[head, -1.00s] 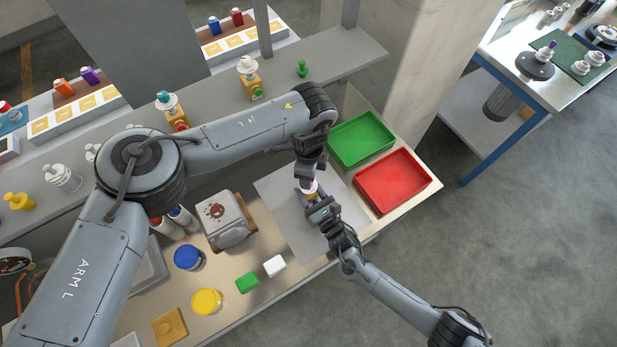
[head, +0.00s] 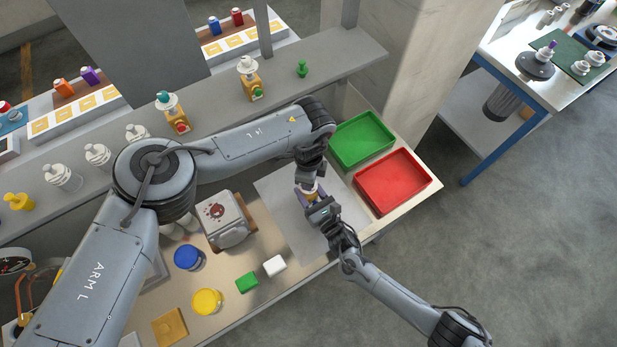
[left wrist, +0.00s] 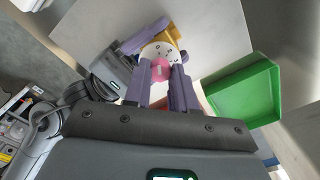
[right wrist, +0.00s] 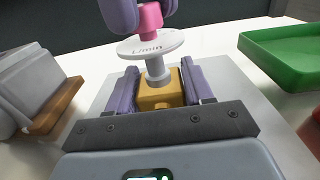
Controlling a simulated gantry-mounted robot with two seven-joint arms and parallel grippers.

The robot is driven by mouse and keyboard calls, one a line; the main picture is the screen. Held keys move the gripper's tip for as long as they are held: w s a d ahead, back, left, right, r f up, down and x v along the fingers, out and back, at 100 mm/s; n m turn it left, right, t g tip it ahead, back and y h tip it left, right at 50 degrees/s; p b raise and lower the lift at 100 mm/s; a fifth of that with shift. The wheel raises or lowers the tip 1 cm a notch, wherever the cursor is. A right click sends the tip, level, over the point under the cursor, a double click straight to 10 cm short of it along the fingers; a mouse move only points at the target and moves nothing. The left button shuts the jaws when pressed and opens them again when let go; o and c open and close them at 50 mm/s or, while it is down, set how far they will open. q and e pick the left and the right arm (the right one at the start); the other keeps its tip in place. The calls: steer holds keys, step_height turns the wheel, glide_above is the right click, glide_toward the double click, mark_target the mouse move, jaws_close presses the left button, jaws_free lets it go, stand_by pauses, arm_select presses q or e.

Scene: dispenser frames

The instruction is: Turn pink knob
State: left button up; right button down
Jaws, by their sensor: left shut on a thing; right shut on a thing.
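The pink knob (left wrist: 160,70) sits on top of a white dial disc (right wrist: 150,46) with dark markings. A grey stem (right wrist: 156,70) joins the disc to a yellow base block (right wrist: 158,94). My left gripper (left wrist: 160,74) comes from above, with its purple fingers shut on the pink knob; the knob also shows between them in the right wrist view (right wrist: 150,20). My right gripper (right wrist: 160,84) is shut on the yellow base block from the side and holds the device upright. In the head view the grippers mostly hide the device.
The device is over a grey mat (head: 285,222). A green tray (head: 362,138) and a red tray (head: 392,180) lie to the right. A grey box device (head: 226,218), blue jar (head: 188,257), yellow jar (head: 207,301), green block (head: 247,282) and white block (head: 275,265) are to the left.

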arm_select(q)
steer(key=shift+m, duration=0.3)
jaws_close()
steer(key=m, duration=0.3)
steer(key=shift+m, duration=2)
steer(key=o, duration=0.9)
jaws_free()
steer(key=shift+r, duration=0.1)
step_height(320, 180, up, 12)
steer(key=shift+f, duration=0.1)
